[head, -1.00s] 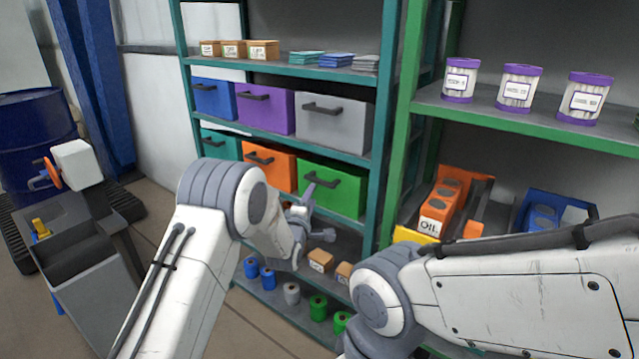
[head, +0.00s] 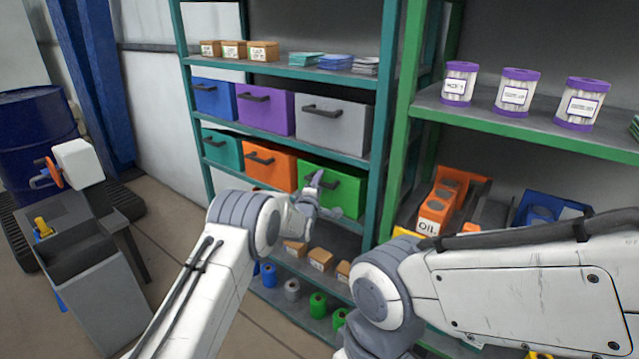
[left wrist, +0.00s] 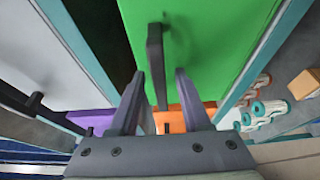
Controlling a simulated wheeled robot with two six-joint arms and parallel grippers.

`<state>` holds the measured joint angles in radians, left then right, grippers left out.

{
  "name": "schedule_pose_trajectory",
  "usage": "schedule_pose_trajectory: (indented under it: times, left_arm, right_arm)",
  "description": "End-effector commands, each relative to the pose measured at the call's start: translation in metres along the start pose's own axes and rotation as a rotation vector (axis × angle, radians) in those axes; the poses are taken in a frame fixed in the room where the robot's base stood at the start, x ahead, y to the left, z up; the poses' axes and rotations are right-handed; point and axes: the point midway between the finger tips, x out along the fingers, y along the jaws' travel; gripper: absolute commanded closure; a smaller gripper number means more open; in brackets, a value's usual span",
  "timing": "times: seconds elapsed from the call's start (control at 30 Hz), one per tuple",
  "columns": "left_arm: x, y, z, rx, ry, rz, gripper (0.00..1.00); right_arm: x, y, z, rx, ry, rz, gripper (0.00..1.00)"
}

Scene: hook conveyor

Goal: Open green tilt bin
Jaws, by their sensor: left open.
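The green tilt bin (head: 347,191) is at the right end of the lower bin row on the teal shelf. It looks shut, its front in line with the orange bin. My left gripper (head: 319,192) is open in front of it, covering its dark handle from the head view. In the left wrist view, the handle (left wrist: 155,62) stands between the two open fingers of the left gripper (left wrist: 160,76), with the green front (left wrist: 215,45) behind. I cannot tell whether either finger touches the handle. My right arm crosses the lower right; its gripper is out of view.
An orange bin (head: 268,163) and a teal bin (head: 219,148) sit left of the green one. A grey bin (head: 340,127) is above it. Spools (head: 318,304) and small boxes (head: 320,258) stand below. A green shelf post (head: 398,130) is at the right.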

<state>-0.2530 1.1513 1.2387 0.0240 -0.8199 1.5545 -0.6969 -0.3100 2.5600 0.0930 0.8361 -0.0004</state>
Motion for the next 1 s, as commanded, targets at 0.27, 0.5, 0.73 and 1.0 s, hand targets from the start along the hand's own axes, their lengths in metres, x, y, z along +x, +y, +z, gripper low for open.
schedule_pose_trajectory:
  times: [0.27,0.5,0.73,1.0]
  left_arm:
    - [-0.0003,-0.0003,-0.0001,0.000,0.000,-0.001,1.00]
    - [-0.0005,-0.0004,-0.0003,0.000,0.000,-0.001,1.00]
    - [-0.0006,-0.0007,-0.0003,0.000,0.000,-0.002,1.00]
    - [-0.0006,-0.0008,-0.0001,0.000,0.000,-0.002,1.00]
  right_arm:
    - [0.0001,0.0000,0.0000,0.000,0.000,0.000,0.50]
    - [0.0001,0.0000,0.0000,0.000,0.000,0.000,0.50]
    - [0.0001,0.0000,0.0000,0.000,0.000,0.000,0.50]
    - [0.0000,0.0000,0.0000,0.000,0.000,0.000,0.50]
